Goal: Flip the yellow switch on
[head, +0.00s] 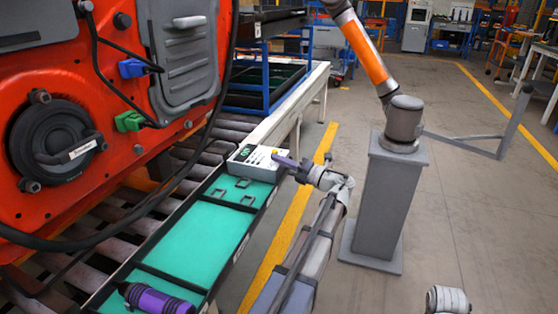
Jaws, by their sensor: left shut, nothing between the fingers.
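A pale control box (250,161) with a small green display sits at the far end of the teal tray, beside the conveyor. A small yellow spot (275,152) at its right end looks like the yellow switch; it is too small to tell its position. My left gripper (277,158) is shut and empty. Its purple-grey fingers reach over the right end of the box, close to the yellow spot and partly hiding that end. I cannot tell whether they touch. My right gripper is not in view.
An orange door (120,150) with blue and green connectors and a black cable fills the left. A teal tray (185,240) runs along the rollers, with a purple tool (155,299) at its near end.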

